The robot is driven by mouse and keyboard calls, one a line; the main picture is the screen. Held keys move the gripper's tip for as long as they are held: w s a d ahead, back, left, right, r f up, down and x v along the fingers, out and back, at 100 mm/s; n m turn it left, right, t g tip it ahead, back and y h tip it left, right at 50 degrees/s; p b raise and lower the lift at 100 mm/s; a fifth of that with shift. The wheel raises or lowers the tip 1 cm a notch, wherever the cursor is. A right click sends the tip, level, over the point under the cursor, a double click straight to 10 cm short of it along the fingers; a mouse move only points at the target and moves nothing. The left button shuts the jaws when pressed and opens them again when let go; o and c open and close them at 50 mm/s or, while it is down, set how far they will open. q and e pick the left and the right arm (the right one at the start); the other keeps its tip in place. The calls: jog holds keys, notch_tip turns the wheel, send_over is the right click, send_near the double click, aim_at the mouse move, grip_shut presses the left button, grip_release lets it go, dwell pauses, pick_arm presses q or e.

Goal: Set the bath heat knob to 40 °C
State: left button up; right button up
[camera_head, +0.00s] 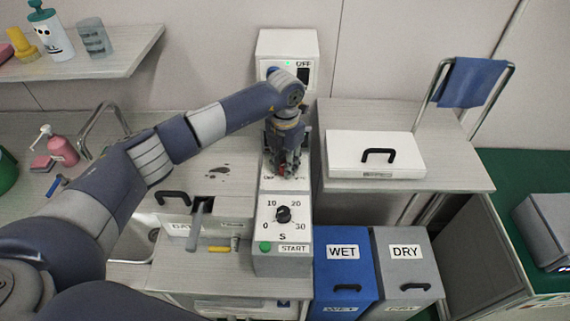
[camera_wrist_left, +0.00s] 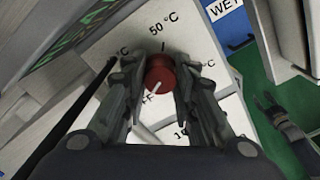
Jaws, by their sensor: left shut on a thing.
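The red bath heat knob (camera_wrist_left: 160,76) sits on a pale panel with a "50 °C" label above it in the left wrist view. Another label ending in "°C" is partly hidden at its left, and one ending in "F" lies below. A white line on the knob's lower side slants down and left, toward the "F" label. My left gripper (camera_wrist_left: 159,91) points down at the panel, its fingers shut on opposite sides of the knob. In the head view my left gripper (camera_head: 285,168) hides most of the knob. A dark shape (camera_wrist_left: 272,110) at the right of the wrist view looks like my right gripper; its jaws are unclear.
In front of the left gripper is a black timer knob (camera_head: 284,214) with a green start button (camera_head: 265,246). A switch box (camera_head: 289,44) stands behind. A white lidded box (camera_head: 376,153) is at the right. Blue (camera_head: 345,268) and grey (camera_head: 405,268) bins stand below.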

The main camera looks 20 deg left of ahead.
pick_arm(q)
jog(key=m+b, duration=0.7)
jog(key=b, duration=0.1)
jog(key=shift+f+m, duration=0.25)
jog(key=shift+m, duration=0.05)
jog(key=m+b, duration=0.3)
jog(key=m, duration=0.1)
jog(key=shift+r+b, duration=0.1)
jog(key=shift+b, duration=0.2)
jog(key=shift+r+m+b, duration=0.15)
jog(key=shift+m+b, duration=0.6)
jog(key=shift+m, duration=0.85)
jog(key=o, duration=1.1)
notch_tip(320, 180, up, 12)
jog(key=shift+r, duration=0.1)
